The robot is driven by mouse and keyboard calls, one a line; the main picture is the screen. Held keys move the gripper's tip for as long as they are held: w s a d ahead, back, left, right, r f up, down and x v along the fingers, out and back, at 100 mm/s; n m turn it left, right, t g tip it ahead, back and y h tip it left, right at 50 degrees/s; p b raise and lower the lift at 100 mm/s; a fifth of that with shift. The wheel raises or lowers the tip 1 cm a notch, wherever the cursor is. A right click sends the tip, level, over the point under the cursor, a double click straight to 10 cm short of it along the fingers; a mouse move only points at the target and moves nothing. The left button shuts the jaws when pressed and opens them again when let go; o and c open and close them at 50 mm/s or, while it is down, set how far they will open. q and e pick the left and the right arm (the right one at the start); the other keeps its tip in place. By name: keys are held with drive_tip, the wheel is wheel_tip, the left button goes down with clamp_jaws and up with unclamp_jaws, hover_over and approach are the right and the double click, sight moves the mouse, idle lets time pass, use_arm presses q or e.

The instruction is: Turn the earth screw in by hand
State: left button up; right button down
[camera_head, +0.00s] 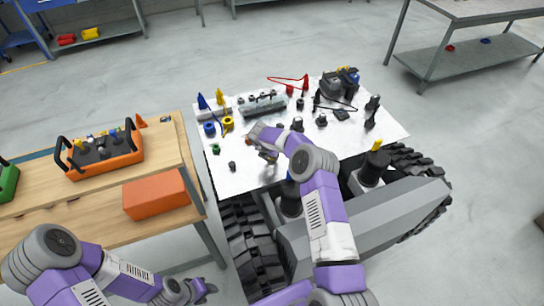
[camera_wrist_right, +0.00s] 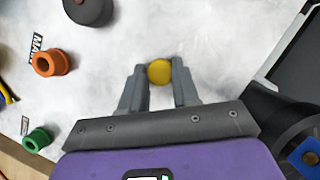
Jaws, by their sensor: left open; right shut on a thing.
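My right gripper (camera_wrist_right: 159,82) is shut on a small yellow round piece, which looks like the head of the earth screw (camera_wrist_right: 159,71). It shows between the fingertips in the right wrist view, over the pale carrier top. What lies under the yellow head is hidden. In the head view my right gripper (camera_head: 264,148) is over the left part of the carrier top (camera_head: 235,180), partly covered by its own arm. My left gripper (camera_head: 203,289) is open and empty, low in the head view, left of the carrier's tracks and away from its top.
An orange ring (camera_wrist_right: 53,62) and a green ring (camera_wrist_right: 39,139) lie left of my right gripper. Several tools, bottles and fittings crowd the carrier's far side.

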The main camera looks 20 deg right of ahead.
drive_tip(key=m+b, duration=0.1)
drive_tip(key=m+g+b, duration=0.1)
drive_tip(key=m, duration=0.1)
drive_tip(key=shift+w+f+m, duration=0.15)
drive_tip(key=shift+m, duration=0.15)
drive_tip(key=shift+m+g+h+b, duration=0.4)
drive_tip(key=shift+m+g+b, duration=0.3)
drive_tip(key=shift+m+b, duration=0.7)
drive_tip(key=shift+r, duration=0.2)
drive_tip(key=c, duration=0.8)
unclamp_jaws()
drive_tip(key=shift+p+v, duration=0.55)
drive_tip(key=shift+v, duration=3.25)
